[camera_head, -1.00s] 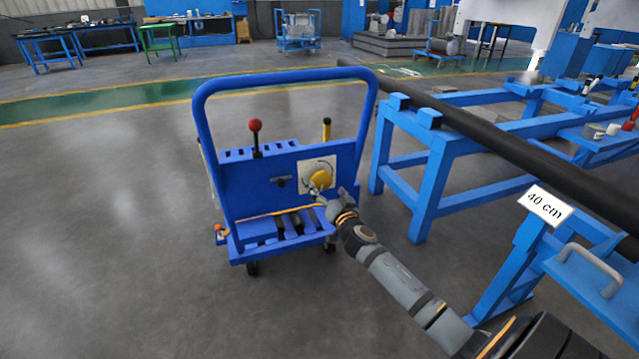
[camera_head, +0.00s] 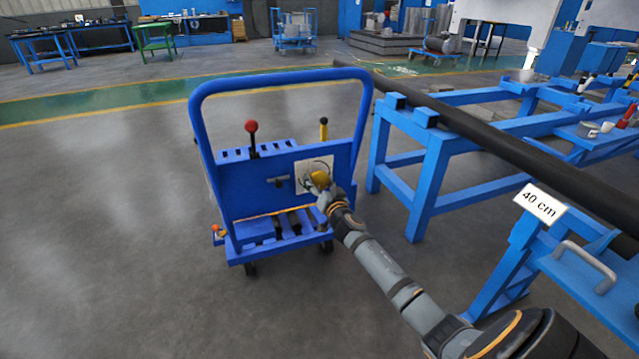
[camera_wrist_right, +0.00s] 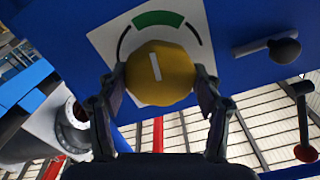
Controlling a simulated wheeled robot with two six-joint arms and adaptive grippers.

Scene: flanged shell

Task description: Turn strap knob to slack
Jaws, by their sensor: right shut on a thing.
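The yellow strap knob (camera_wrist_right: 160,72) sits on a white dial plate (camera_wrist_right: 105,42) with a green arc and a black arc, on the blue cart panel. The knob's white mark is nearly upright in the wrist view, below the green arc. My right gripper (camera_wrist_right: 160,85) has a finger on each side of the knob and is shut on it. In the head view the knob (camera_head: 320,179) is partly hidden by my right gripper (camera_head: 323,188). My left gripper is not in view.
A small dark-knobbed lever (camera_wrist_right: 285,50) is beside the dial. A blue frame (camera_head: 437,165) carrying a long black pipe (camera_head: 505,148) stands right.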

